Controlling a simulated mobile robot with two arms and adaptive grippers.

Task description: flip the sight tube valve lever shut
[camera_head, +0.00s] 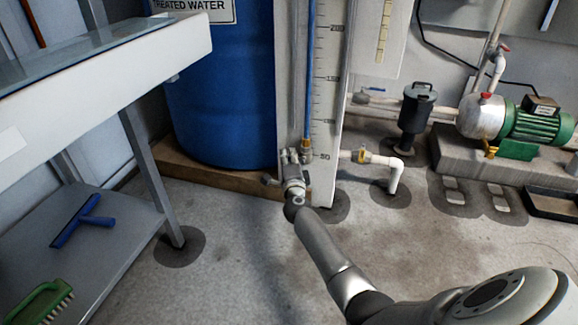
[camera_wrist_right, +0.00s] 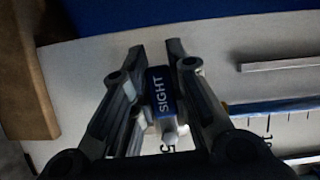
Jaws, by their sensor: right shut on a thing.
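The sight tube (camera_head: 309,75) is a blue column running down a white graduated board (camera_head: 328,100) in the head view. Brass-coloured fittings (camera_head: 306,147) sit at its lower end. My right gripper (camera_head: 291,158) is at the foot of the board and hides most of the valve there. In the right wrist view, a blue lever (camera_wrist_right: 160,92) marked SIGHT lies between the two fingers of my right gripper (camera_wrist_right: 155,65), which is shut on it. The valve body behind the lever is largely hidden. My left gripper is not in view.
A blue treated water tank (camera_head: 220,90) stands on a wooden base left of the board. A metal bench (camera_head: 110,215) with a squeegee and green brush is at left. A white pipe with a yellow-handled valve (camera_head: 364,155) is close on the right, and a green pump (camera_head: 530,120) is beyond.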

